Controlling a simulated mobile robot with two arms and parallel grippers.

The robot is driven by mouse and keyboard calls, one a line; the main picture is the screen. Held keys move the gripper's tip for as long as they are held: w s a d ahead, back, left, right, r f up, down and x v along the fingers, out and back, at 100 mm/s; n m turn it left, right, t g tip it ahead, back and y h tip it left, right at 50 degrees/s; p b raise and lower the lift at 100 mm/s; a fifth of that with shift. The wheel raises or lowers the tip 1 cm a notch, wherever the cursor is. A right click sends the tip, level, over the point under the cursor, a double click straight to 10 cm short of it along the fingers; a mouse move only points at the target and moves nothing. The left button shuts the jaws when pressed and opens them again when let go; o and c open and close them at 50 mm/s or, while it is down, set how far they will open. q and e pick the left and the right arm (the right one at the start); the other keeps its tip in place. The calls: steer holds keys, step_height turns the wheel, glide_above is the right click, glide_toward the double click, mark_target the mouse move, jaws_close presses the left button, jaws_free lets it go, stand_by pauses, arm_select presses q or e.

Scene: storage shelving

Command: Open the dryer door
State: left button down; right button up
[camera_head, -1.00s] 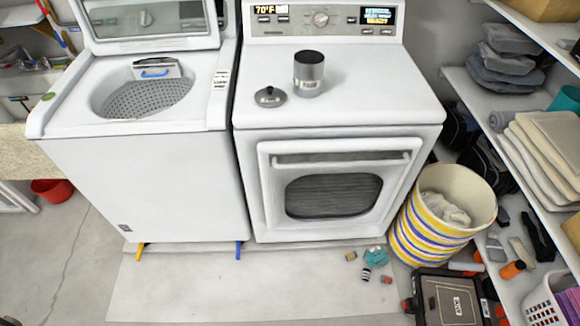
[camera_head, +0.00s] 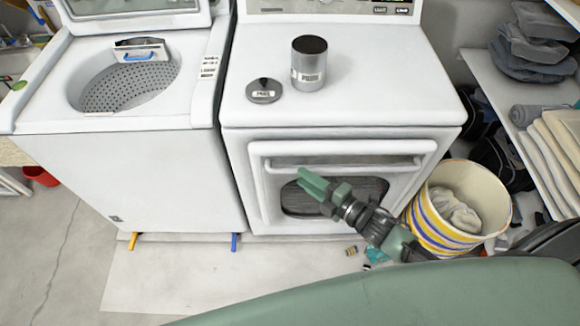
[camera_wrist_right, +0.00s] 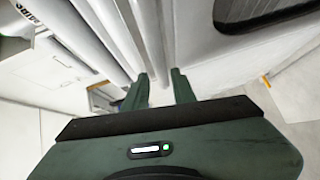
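The white dryer (camera_head: 340,75) stands in the middle of the head view with its front door (camera_head: 262,200) shut. A horizontal bar handle (camera_head: 390,162) runs along the top of the door, above a dark window (camera_head: 375,187). My green right gripper (camera_head: 301,179) is in front of the door, just below the handle in the picture, pointing up-left. In the right wrist view its two fingers (camera_wrist_right: 158,82) are apart, with a light bar, apparently the handle (camera_wrist_right: 150,35), just beyond the gap. I cannot tell whether they touch. My left gripper is not in view.
A metal canister (camera_head: 309,64) and its lid (camera_head: 264,90) stand on the dryer. An open-lidded washer (camera_head: 140,165) is at left. A striped basket (camera_head: 433,228) stands right of the dryer beside shelves (camera_head: 510,95). Small items (camera_head: 351,250) lie on the floor in front.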

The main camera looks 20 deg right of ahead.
mark_target(295, 169)
steer(key=x, duration=0.5)
steer(key=shift+d, duration=0.15)
jaws_close()
steer(key=shift+f, duration=0.1)
stand_by(1.1)
